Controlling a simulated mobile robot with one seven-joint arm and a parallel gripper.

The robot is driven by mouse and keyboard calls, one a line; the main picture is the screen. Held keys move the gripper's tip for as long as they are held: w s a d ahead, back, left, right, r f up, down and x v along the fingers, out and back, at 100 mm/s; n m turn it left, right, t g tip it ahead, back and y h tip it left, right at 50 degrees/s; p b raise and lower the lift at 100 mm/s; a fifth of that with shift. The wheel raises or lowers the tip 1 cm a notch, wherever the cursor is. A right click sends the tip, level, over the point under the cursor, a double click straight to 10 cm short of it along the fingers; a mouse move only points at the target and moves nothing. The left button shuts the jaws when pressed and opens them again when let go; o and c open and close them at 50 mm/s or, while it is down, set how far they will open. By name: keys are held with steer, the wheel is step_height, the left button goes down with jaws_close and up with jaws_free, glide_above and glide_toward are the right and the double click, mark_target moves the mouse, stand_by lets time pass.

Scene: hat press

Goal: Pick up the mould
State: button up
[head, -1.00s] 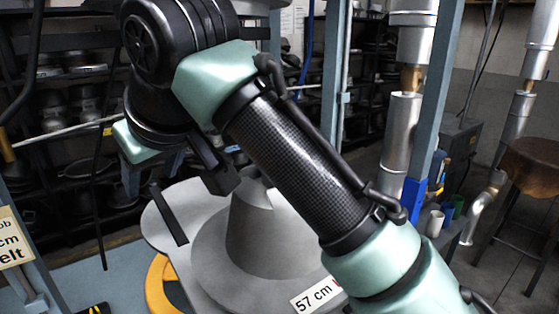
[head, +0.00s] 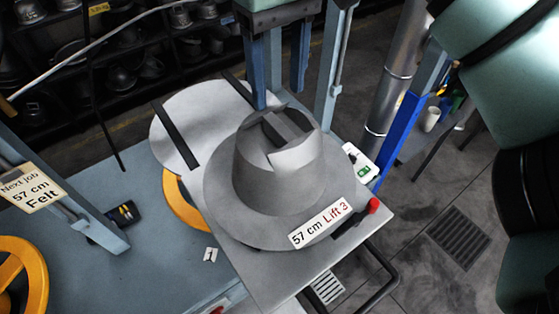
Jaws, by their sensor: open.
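The mould (head: 252,178) is a grey, hat-shaped block with a wide brim and a recessed crown. It sits upright on a grey metal plate (head: 262,278). A dark bar (head: 287,125) spans the recess in its crown. A tag (head: 322,222) at its front brim reads "57 cm Lift 3". I cannot tell whether the fingers touch the mould.
A "Next job 57 cm Felt" sign (head: 30,187) stands at the left, above a blue table (head: 160,270) with a yellow handwheel (head: 22,275). Blue-grey posts (head: 333,75) rise behind the mould. A red knob (head: 373,205) sits at the plate's right. Dark shelves fill the back.

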mark_target(279, 125)
step_height(279, 125, down, 2)
steer(key=shift+f, duration=0.2)
steer(key=shift+f+p, duration=1.35)
steer(key=shift+f, duration=1.25)
jaws_close()
steer(key=shift+w+r, duration=0.1)
steer(key=shift+r, duration=0.05)
